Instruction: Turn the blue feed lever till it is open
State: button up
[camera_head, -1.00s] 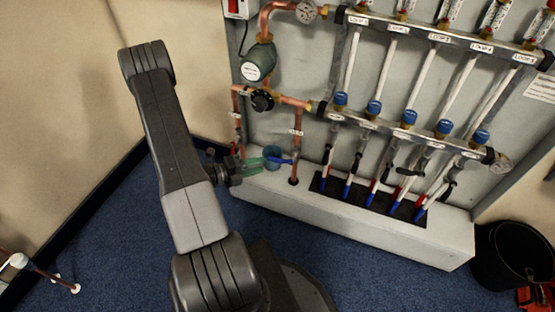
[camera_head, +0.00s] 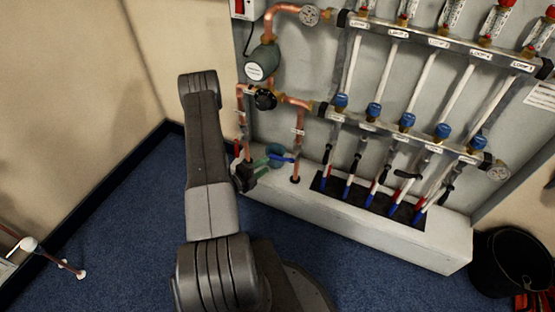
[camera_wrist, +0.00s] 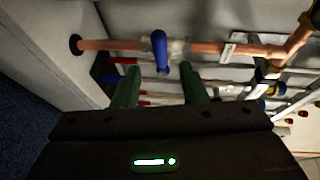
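The blue feed lever (camera_head: 282,158) sticks out to the left from a vertical copper pipe (camera_head: 297,150) low on the panel. In the wrist view the blue lever (camera_wrist: 160,50) lies across the copper pipe (camera_wrist: 115,45), at about a right angle to it. My gripper (camera_head: 268,161) is just left of the lever, with its green fingers pointing towards it. In the wrist view my gripper (camera_wrist: 160,78) is open, with a finger to each side of the lever's free end. The lever's tip is near the fingertips, and no contact shows.
A white ledge (camera_head: 360,226) runs under the panel. A teal round thing (camera_head: 274,149) sits behind the fingers. Above are a black-handled valve (camera_head: 265,99) and a green pump (camera_head: 262,61). Manifold pipes (camera_head: 375,150) stand to the right. A black bucket (camera_head: 508,262) is at far right.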

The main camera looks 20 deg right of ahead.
aim_at(276, 159)
jog(key=b+x, duration=0.1)
jog(key=x, duration=0.6)
jog(key=shift+w+d, duration=0.15)
jog(key=shift+d, duration=0.2)
grip_shut()
